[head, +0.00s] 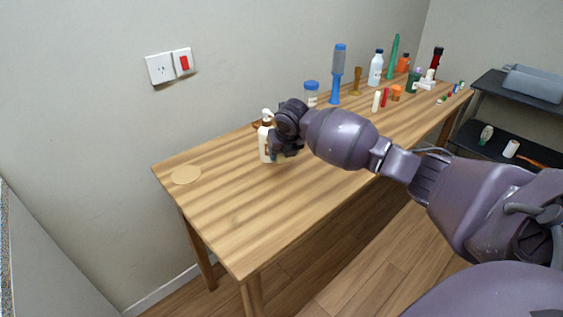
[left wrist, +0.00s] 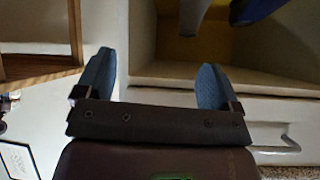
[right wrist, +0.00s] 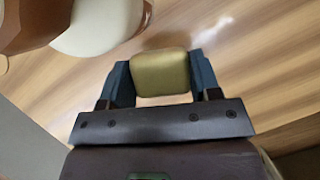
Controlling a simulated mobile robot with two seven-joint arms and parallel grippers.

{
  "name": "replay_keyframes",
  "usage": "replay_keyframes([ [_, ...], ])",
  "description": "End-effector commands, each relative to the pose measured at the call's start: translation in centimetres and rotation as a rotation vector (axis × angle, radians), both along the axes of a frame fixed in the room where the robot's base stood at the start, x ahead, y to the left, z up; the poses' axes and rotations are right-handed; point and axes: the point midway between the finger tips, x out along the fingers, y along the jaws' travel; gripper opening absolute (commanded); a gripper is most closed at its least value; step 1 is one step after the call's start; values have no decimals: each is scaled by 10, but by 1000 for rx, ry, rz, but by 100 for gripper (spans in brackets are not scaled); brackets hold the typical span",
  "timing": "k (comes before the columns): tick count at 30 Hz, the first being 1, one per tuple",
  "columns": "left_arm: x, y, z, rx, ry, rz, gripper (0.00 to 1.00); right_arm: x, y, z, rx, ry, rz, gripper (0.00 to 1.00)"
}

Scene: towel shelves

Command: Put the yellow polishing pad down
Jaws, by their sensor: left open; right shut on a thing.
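The yellow polishing pad (right wrist: 162,73) is a small, dull yellow block with rounded corners. In the right wrist view it sits between the two fingers of my right gripper (right wrist: 160,80), which is shut on it, over the wooden table top. In the head view my right gripper (head: 278,150) is above the table beside a white pump bottle (head: 264,141); the pad is hidden there by the gripper and arm. My left gripper (left wrist: 156,85) is open and empty in the left wrist view, and is not seen in the head view.
The wooden table (head: 240,225) has a clear near-left part, with a flat tan disc (head: 187,175) at its left end. Several bottles and small items crowd its far right part. A dark shelf (head: 520,97) stands at the right. A drawer handle (left wrist: 278,147) shows in the left wrist view.

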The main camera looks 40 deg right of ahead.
Motion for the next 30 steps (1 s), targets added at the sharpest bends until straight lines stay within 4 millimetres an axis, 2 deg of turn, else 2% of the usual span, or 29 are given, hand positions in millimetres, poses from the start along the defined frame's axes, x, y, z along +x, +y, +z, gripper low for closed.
replay_keyframes([
  [7,-8,2,-15,4,31,1,88,-2,1,-34,1,7,0,27],
  [19,-7,2,-12,3,25,3,88,-1,0,-36,-1,1,1,27],
  [20,-6,2,-12,3,24,3,88,-1,0,-35,-1,1,1,62],
  [21,-6,2,-12,2,24,3,88,-1,0,-35,-1,1,1,68],
  [24,-6,2,-11,1,23,4,88,-1,0,-35,-1,1,1,83],
  [30,-6,1,-11,-1,23,5,88,-1,0,-35,-1,1,1,83],
])
